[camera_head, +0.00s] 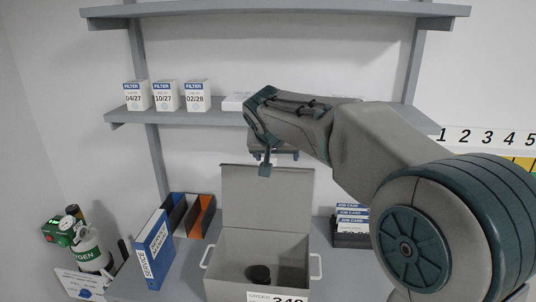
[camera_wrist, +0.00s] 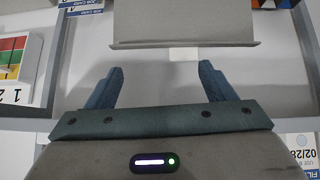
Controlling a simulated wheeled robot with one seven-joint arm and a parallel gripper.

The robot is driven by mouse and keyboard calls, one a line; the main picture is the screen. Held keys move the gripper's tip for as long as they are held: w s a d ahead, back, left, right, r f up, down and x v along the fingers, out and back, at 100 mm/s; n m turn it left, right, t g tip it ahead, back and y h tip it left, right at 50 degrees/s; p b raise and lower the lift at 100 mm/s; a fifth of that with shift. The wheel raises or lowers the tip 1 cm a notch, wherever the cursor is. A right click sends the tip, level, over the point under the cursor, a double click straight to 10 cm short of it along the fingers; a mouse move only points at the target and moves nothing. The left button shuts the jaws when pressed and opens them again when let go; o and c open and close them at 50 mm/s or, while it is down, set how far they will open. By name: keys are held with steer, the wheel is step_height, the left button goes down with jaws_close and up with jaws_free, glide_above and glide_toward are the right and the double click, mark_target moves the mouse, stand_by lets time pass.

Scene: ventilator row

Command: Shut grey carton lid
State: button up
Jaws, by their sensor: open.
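The grey carton (camera_head: 225,290) stands on the lower shelf in the head view, with white side handles and a numbered label on its front. Its lid (camera_head: 266,198) is raised, standing nearly upright at the back, so the carton is open. A dark round object (camera_head: 259,274) lies inside. My gripper (camera_head: 267,168) is above the lid's upper edge, over the carton's rear. In the wrist view my gripper (camera_wrist: 161,78) has its two fingers wide apart with nothing between them. The lid (camera_wrist: 185,22) shows just beyond the fingertips; whether they touch it is unclear.
A blue binder (camera_head: 154,250) and open file holders (camera_head: 190,215) stand left of the carton. A job card rack (camera_head: 350,232) stands to its right, partly behind my arm. White filter boxes (camera_head: 166,96) sit on the middle shelf (camera_head: 185,117), close to my gripper's height.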

steer(key=w+a+r, duration=0.2)
steer(key=w+a, duration=0.1)
steer(key=a, duration=0.1)
steer(key=shift+t, duration=0.4)
steer(key=p+x, duration=0.4)
steer(key=x, duration=1)
steer(key=shift+w+a, duration=0.1)
steer(key=shift+a, duration=0.05)
steer(key=c, duration=1.4)
steer(key=shift+f, duration=0.1)
steer(key=shift+f+b, duration=0.1)
steer(key=shift+b, duration=0.6)
